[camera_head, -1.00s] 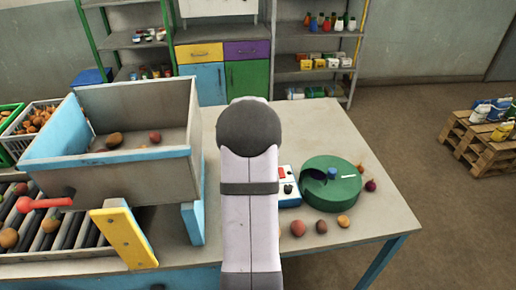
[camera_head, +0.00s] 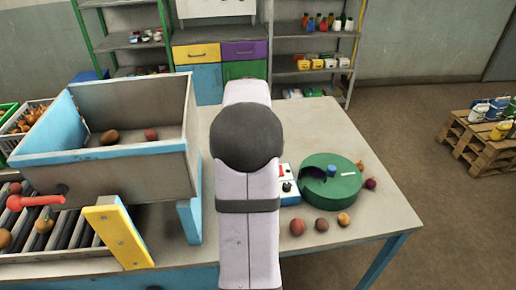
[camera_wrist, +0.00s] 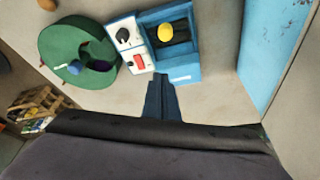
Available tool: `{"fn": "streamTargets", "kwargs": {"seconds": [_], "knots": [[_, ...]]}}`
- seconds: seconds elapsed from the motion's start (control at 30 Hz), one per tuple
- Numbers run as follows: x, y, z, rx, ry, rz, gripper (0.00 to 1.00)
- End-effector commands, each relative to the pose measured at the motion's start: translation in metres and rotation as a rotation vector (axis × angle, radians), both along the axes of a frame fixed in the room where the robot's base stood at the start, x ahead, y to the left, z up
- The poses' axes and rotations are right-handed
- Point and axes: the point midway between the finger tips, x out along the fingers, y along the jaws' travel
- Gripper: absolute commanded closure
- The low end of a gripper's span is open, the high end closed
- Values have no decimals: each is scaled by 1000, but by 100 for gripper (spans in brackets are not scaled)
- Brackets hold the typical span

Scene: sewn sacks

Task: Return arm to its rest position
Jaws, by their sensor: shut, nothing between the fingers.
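My arm rises through the middle of the head view, and its far end hides my gripper there. In the wrist view my gripper (camera_wrist: 161,80) shows as two dark blue fingers pressed together, shut and empty. It hangs above the table (camera_head: 330,132), apart from everything. In the wrist view its tips point toward a blue box with a yellow knob (camera_wrist: 178,60).
A green round drum (camera_head: 330,183) and a control box (camera_head: 289,186) stand right of my arm, with several round fruits or vegetables nearby. A large grey-blue hopper (camera_head: 110,170) stands left above rollers (camera_head: 75,232). The table's back right is clear.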

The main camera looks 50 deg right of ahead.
Motion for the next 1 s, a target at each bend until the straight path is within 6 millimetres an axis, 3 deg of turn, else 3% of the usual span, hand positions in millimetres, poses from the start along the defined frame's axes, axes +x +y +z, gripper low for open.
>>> {"fn": "streamTargets", "kwargs": {"seconds": [0.2,0.5,0.7,0.87,1.0], "knots": [[-1,5,12,0,0,1,100],[-2,5,14,0,1,4,100],[3,2,15,-29,21,121,100],[-17,39,-38,64,92,238,100],[-48,91,-79,171,147,305,100]]}}
